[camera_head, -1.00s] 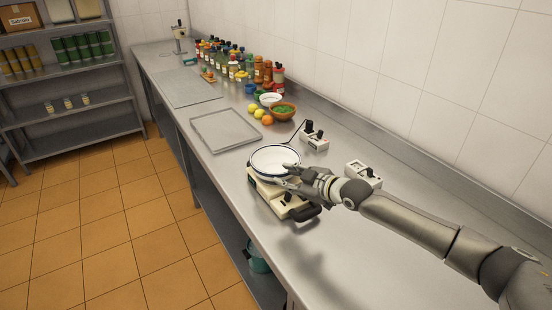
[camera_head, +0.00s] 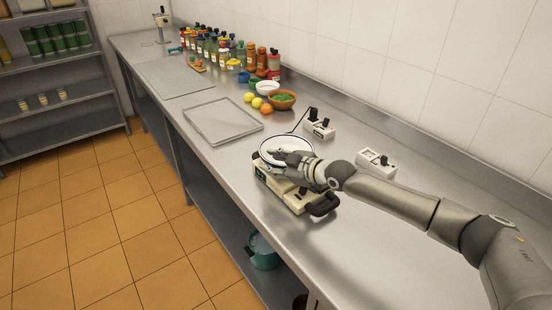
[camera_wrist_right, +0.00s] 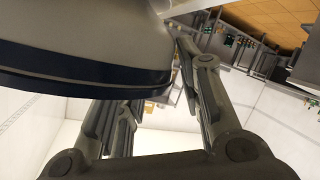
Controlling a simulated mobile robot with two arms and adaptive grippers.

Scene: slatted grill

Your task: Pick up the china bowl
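The china bowl (camera_head: 283,142) is white with a dark rim. It sits on the cream slatted grill (camera_head: 302,199) with a black handle, on the steel counter. In the head view, my right gripper (camera_head: 283,158) is at the bowl's near right side, its fingers overlapping the bowl and hiding part of it. In the right wrist view, the bowl (camera_wrist_right: 80,55) fills the upper left, with its dark blue band close to the fingers. The fingers (camera_wrist_right: 160,105) stand apart there; I cannot tell whether they touch the bowl. My left gripper is not in view.
A shallow tray (camera_head: 236,134) lies left of the grill. White control boxes (camera_head: 376,163) stand to its right. Fruit, a bowl of greens (camera_head: 282,97), a small white bowl (camera_head: 267,87) and several bottles stand farther back by the wall.

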